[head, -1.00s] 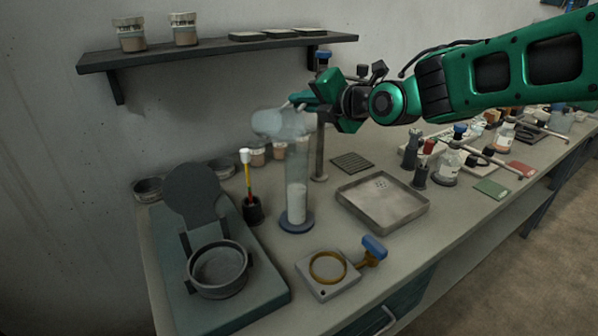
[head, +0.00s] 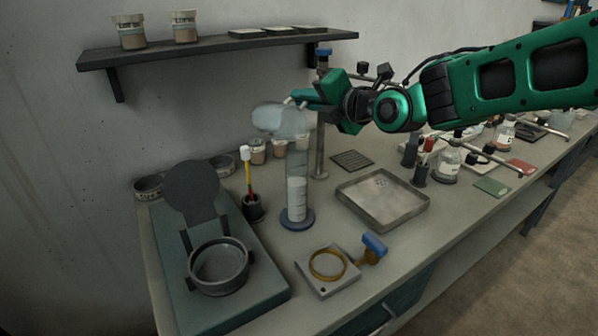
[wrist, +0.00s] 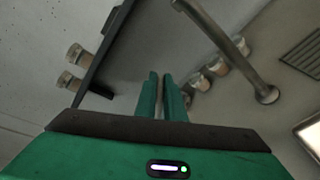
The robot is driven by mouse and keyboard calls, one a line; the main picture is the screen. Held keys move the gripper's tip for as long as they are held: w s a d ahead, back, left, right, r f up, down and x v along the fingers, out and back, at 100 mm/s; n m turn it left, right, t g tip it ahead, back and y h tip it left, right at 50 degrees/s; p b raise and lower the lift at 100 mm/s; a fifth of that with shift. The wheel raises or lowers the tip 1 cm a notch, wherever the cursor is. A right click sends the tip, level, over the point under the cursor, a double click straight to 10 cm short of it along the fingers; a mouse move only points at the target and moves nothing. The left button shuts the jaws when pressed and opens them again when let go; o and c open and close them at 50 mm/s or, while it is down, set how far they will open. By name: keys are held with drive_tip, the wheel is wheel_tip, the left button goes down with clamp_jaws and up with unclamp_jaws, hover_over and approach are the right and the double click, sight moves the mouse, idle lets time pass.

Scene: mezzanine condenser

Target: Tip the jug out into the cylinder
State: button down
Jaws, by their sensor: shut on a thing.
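The clear, pale jug (head: 281,119) is held in the air, lying tipped on its side, over the top of the cylinder. The clear measuring cylinder (head: 297,190) stands upright on a round blue base on the bench, with whitish contents in its lower part. My gripper (head: 297,98) is shut on the jug at its upper right side. In the wrist view my two green fingers (wrist: 161,95) are close together, and I cannot make out the jug there. The cylinder's mouth is hard to see behind or below the jug, and I cannot tell whether liquid is running.
A metal stand rod (head: 319,150) rises right behind the cylinder. A holder with a yellow-and-red stick (head: 250,190) stands to its left. A shallow tray (head: 383,221) lies right, a small plate with a brass ring (head: 328,265) in front. A wall shelf (head: 215,49) hangs above left.

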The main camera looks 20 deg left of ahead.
drive_tip(key=shift+s+d+r+t+y+p, duration=0.3)
drive_tip(key=shift+d+r+t+y+p, duration=0.1)
drive_tip(key=shift+t+y+p, duration=0.15)
idle(1.9)
drive_tip(key=shift+w+d, duration=0.1)
drive_tip(key=shift+w, duration=0.1)
drive_tip(key=shift+a+f+g+h, duration=0.1)
drive_tip(key=shift+a+g+h, duration=0.15)
drive_tip(key=shift+g+h, duration=0.1)
drive_tip(key=shift+w+a+f+g+h, duration=0.25)
drive_tip(key=shift+w+a+g+h, duration=0.05)
drive_tip(key=shift+a+h, duration=0.2)
drive_tip(key=shift+w+a+f+g+h, duration=0.2)
drive_tip(key=shift+w+a+g+h, duration=0.1)
drive_tip(key=shift+a+h, duration=0.15)
drive_tip(key=shift+w+r+g+h, duration=0.15)
drive_tip(key=shift+g+h, duration=0.1)
drive_tip(key=shift+g, duration=0.05)
drive_tip(key=shift+a+h, duration=0.25)
drive_tip(key=shift+h, duration=0.15)
